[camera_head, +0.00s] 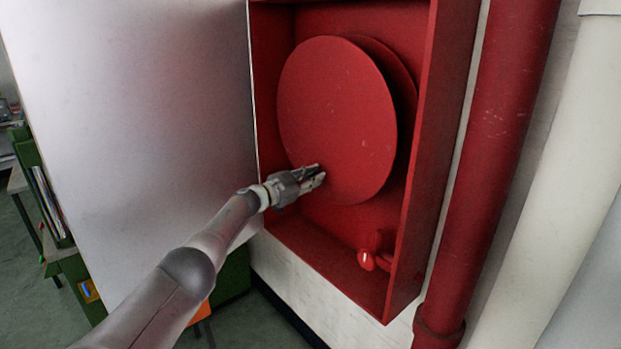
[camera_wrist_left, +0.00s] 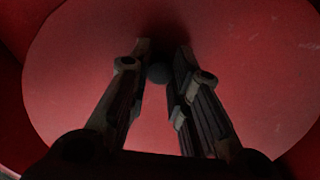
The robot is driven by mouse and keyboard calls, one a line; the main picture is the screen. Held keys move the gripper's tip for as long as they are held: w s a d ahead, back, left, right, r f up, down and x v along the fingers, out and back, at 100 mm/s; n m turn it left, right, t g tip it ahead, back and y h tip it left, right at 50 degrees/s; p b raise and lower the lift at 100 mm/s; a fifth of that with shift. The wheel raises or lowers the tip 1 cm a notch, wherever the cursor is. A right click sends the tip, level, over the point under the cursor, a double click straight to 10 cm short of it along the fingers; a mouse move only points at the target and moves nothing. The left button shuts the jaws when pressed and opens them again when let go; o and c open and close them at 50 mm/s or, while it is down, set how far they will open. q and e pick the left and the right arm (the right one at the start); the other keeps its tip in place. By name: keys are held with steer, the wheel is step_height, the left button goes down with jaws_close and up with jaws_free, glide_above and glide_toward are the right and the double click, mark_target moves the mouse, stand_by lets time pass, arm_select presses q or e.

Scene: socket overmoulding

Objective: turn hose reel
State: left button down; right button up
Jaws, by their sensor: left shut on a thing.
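The hose reel (camera_head: 340,110) is a large red disc with a second disc behind it, inside an open red wall cabinet (camera_head: 400,285). My left gripper (camera_head: 318,175) is at the lower left part of the front disc. In the left wrist view the red disc (camera_wrist_left: 250,60) fills most of the picture. There my left gripper's fingers (camera_wrist_left: 165,72) are closed around a small dark round knob (camera_wrist_left: 158,73) that stands out from the disc. The fingers hide much of the knob. My right gripper is not in view.
The open white cabinet door (camera_head: 130,110) stands on the left. A red valve (camera_head: 373,255) sits low in the cabinet at the right. A red pipe (camera_head: 500,130) and a white pipe (camera_head: 560,180) run down the wall on the right. A green shelf (camera_head: 60,240) stands behind the door.

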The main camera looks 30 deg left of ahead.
arm_select(q)
steer(key=shift+s+d+f+m+h, duration=0.1)
steer(key=shift+d+f+m+h, duration=0.2)
steer(key=shift+d+f, duration=0.25)
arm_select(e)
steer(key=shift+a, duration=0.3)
arm_select(q)
steer(key=c, duration=1.4)
jaws_free()
steer(key=shift+r, duration=0.1)
steer(key=shift+o, duration=0.5)
steer(key=shift+s, duration=0.1)
steer(key=v, duration=1.2)
steer(key=shift+a+r, duration=0.25)
steer(key=shift+r, duration=0.25)
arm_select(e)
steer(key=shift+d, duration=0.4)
